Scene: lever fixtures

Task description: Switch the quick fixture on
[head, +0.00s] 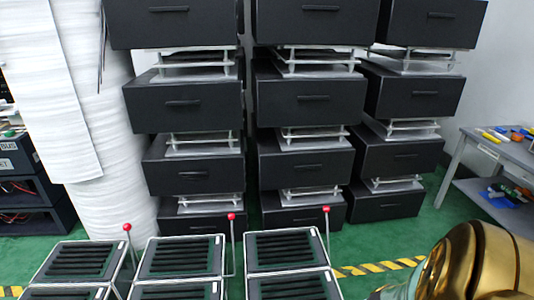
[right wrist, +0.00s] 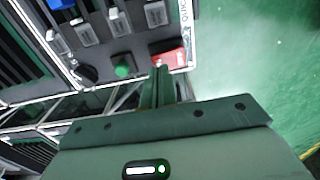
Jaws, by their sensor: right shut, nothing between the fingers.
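The right wrist view shows a fixture's control panel (right wrist: 118,43) with a red switch-like part (right wrist: 172,58) at its lower right edge, a green round button (right wrist: 122,70) and a black round knob (right wrist: 85,73). My right gripper (right wrist: 161,70) is shut and empty, its fingertips at the left end of the red part. I cannot tell whether they touch it. Part of a printed label (right wrist: 183,12) shows on the panel edge, not clearly readable. The red part's on or off position cannot be told. My left gripper is in neither view.
In the head view, several slotted fixtures (head: 180,257) with red-ball levers (head: 231,217) stand along the bottom. Black drawer-like boxes (head: 310,97) are stacked behind. A grey table (head: 495,150) stands at right. Green floor (right wrist: 250,60) is clear right of the panel.

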